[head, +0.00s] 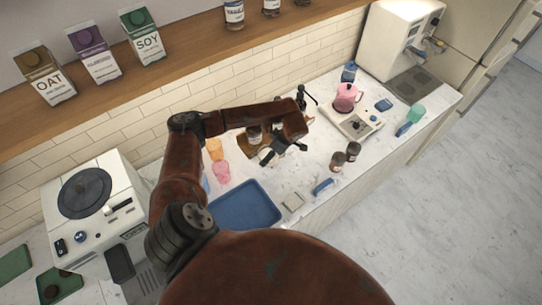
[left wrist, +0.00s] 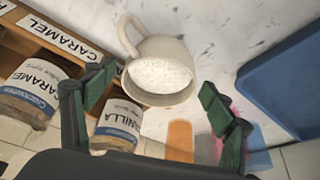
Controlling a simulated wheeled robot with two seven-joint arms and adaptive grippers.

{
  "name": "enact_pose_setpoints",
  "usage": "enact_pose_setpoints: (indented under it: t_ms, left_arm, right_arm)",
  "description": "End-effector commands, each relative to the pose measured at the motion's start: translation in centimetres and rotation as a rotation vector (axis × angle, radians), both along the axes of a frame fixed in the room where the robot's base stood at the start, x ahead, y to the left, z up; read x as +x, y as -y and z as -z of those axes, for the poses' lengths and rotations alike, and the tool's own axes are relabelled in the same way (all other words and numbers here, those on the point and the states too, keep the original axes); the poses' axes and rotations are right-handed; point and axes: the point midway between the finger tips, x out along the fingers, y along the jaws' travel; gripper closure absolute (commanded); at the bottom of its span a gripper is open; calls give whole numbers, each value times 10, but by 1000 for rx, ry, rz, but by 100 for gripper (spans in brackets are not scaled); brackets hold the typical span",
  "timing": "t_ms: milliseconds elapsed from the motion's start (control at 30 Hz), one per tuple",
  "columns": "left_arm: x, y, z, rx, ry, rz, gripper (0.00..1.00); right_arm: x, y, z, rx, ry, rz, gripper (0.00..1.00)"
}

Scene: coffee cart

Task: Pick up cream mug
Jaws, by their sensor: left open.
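The cream mug (left wrist: 160,72) is in the middle of the left wrist view, with its opening toward the camera and its handle at the upper left. In the head view the mug (head: 266,155) is small and partly hidden by my left gripper (head: 280,153). In the left wrist view my left gripper (left wrist: 157,85) is open, with one green finger on each side of the mug. A gap shows between the fingers and the mug. My right gripper is not in view.
A wooden rack with caramel (left wrist: 38,88) and vanilla (left wrist: 118,125) bottles stands close beside the mug. A blue tray (head: 245,205) and orange (head: 214,149) and pink cups (head: 221,172) are nearby. Two brown jars (head: 337,161) stand to the right.

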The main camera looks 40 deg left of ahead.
Motion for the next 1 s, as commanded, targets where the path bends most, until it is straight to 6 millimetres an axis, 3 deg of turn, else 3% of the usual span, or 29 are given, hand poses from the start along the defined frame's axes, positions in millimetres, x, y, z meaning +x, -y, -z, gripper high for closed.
enact_pose_setpoints:
  t_ms: [167, 400, 1000]
  left_arm:
    - [-1, -6, 15, 0, 0, 1, 17]
    - [0, -6, 17, 0, 0, 2, 17]
    - [0, -6, 17, 0, 0, 2, 58]
  right_arm:
    - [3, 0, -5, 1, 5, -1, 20]
    - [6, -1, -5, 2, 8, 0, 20]
    - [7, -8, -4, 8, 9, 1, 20]
